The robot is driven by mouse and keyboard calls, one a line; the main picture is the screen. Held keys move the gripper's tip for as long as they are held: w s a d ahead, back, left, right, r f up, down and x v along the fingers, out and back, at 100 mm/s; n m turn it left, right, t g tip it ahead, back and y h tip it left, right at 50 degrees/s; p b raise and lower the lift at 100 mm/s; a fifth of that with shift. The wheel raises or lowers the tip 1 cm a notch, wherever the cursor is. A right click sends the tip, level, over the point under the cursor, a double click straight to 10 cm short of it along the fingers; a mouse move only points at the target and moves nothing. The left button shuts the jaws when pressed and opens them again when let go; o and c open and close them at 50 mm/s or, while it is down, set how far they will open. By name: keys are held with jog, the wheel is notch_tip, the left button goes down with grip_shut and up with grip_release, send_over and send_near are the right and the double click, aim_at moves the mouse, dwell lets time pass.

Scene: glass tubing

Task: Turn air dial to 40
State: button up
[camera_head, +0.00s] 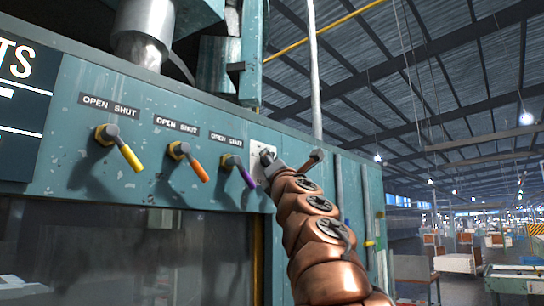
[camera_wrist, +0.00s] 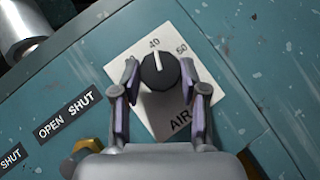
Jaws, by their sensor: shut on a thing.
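The air dial (camera_wrist: 160,72) is a round black knob with a white pointer line, on a white plate (camera_wrist: 158,118) marked AIR, 40 and 50. In the wrist view its pointer aims at the 40 mark (camera_wrist: 154,43), left of the 50. My gripper (camera_wrist: 160,80) is shut on the knob, one finger on each side. In the head view my gripper (camera_head: 272,163) reaches the plate at the right of the teal panel. It hides most of the dial there.
Yellow (camera_head: 120,148), orange (camera_head: 188,161) and purple (camera_head: 240,171) levers, each under an OPEN SHUT label, stick out from the panel left of my gripper. A thin upright pipe (camera_head: 315,70) stands behind. The hall to the right is open.

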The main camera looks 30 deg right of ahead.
jog(key=shift+m, duration=0.4)
jog(key=o, duration=1.1)
jog(key=shift+o, duration=0.2)
jog(key=shift+s+a+f+g, duration=0.1)
jog(key=shift+s+g, duration=0.05)
jog(key=shift+g, duration=0.15)
jog(key=v, duration=1.1)
jog(key=shift+s+f, duration=0.2)
jog(key=shift+f, duration=0.1)
